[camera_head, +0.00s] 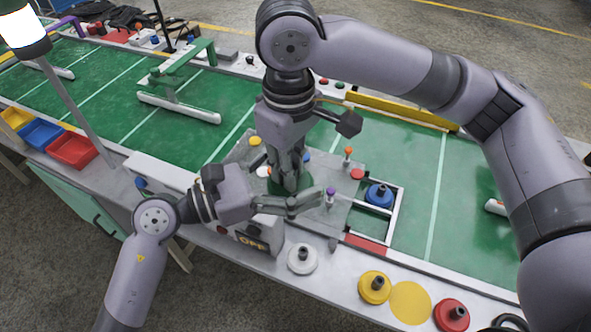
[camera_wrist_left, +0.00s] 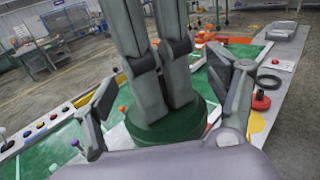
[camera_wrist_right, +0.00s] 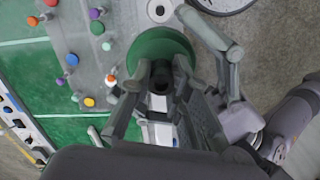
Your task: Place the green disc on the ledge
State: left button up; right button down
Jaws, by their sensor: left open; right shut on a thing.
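The green disc (camera_head: 291,187) is held by my right gripper (camera_head: 291,160), shut on its dark knob, above the grey pegged plate (camera_head: 338,218). It shows below the fingers in the right wrist view (camera_wrist_right: 162,42). My left gripper (camera_head: 300,203) is open beside the disc. In the left wrist view its fingers are spread on either side of the green disc (camera_wrist_left: 165,130); I cannot tell whether they touch it. The pale ledge (camera_head: 335,280) along the front bears a white disc (camera_head: 302,259), a yellow disc (camera_head: 375,287) and a red disc (camera_head: 451,315).
A flat yellow circle (camera_head: 410,303) lies bare on the ledge between the yellow and red discs. A blue disc (camera_head: 379,194) sits in a white frame right of the plate. A box marked OFF (camera_head: 252,241) stands near the left forearm. Coloured pegs stand on the plate.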

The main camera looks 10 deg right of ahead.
pick_arm(q)
jog(key=shift+c, duration=0.3)
jog(key=c, duration=0.7)
jog(key=shift+w+a+f, duration=0.1)
jog(key=shift+w+a, duration=0.05)
jog(key=shift+w, duration=0.05)
jog(key=c, duration=0.8)
pick_arm(e)
jog(key=shift+s, duration=0.1)
pick_arm(q)
jog(key=o, duration=1.6)
jog(key=shift+s, duration=0.15)
jog(key=shift+c, duration=0.2)
